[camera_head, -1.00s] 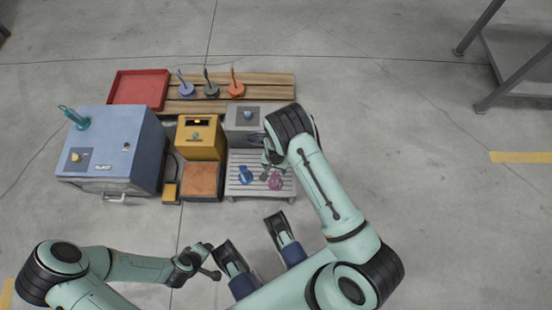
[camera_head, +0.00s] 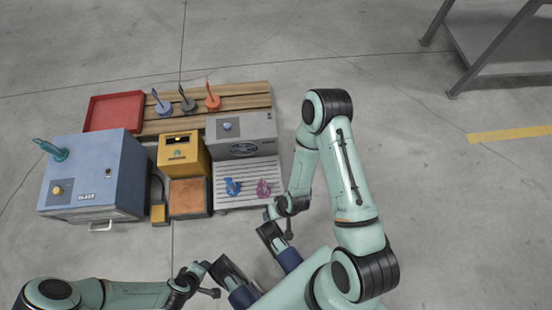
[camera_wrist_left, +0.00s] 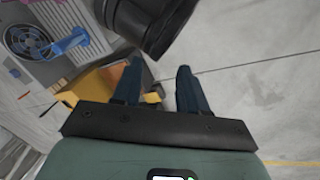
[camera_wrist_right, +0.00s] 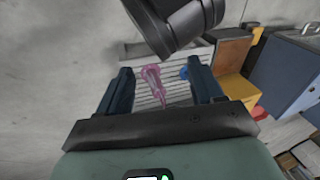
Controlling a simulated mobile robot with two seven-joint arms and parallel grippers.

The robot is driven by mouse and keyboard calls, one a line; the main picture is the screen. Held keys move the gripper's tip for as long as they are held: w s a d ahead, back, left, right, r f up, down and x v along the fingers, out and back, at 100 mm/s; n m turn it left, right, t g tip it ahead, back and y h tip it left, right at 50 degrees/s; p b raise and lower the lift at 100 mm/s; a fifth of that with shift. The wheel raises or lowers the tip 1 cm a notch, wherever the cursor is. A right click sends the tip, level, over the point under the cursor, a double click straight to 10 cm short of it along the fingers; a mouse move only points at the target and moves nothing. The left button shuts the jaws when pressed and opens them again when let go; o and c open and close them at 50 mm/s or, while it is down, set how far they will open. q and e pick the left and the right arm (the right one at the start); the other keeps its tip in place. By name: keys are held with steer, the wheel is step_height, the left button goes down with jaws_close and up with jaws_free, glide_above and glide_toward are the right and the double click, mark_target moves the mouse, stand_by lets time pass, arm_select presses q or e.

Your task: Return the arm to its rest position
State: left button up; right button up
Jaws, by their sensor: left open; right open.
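My right gripper (camera_head: 279,222) is open and empty near the front right corner of the slatted rack (camera_head: 220,203). In the right wrist view its two fingers (camera_wrist_right: 162,88) stand apart, with a pink piece (camera_wrist_right: 152,78) seen beyond them on the rack. That pink piece (camera_head: 264,188) and a blue piece (camera_head: 232,187) lie on the rack in the head view, apart from the gripper. My left gripper (camera_head: 210,279) is open and empty at the lower middle.
A blue cabinet (camera_head: 120,165) stands left, a yellow box (camera_head: 183,155) and a grey fan unit (camera_head: 250,130) in the middle. Behind them are a red tray (camera_head: 113,108) and a wooden pallet (camera_head: 240,93) with several stands. A metal table (camera_head: 500,45) is far right; floor between is clear.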

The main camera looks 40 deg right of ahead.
arm_select(q)
steer(key=s+d+r+g+p, duration=0.1)
steer(key=s+r+p, duration=0.2)
steer(key=r+p, duration=0.6)
steer(key=s+d+r+g+h+p, duration=0.1)
steer(key=s+d+r+g+p, duration=0.1)
steer(key=r+p, duration=0.7)
steer(key=shift+s+d+r+m, duration=0.25)
steer(key=shift+s+m, duration=0.15)
steer(key=shift+s, duration=0.4)
arm_select(e)
steer(key=s+a+r+g, duration=0.1)
steer(key=s+r, duration=0.2)
steer(key=r, duration=0.6)
steer(key=s+a+r+g+y, duration=0.1)
steer(key=s+a+r+g, duration=0.1)
steer(key=r, duration=0.7)
steer(key=shift+s+a+r+n, duration=0.2)
steer(key=shift+s+a+n, duration=0.1)
steer(key=shift+s, duration=0.5)
arm_select(q)
steer(key=shift+s, duration=0.1)
arm_select(e)
steer(key=shift+s+d, duration=0.1)
steer(key=shift+c, duration=0.3)
steer(key=c, duration=0.4)
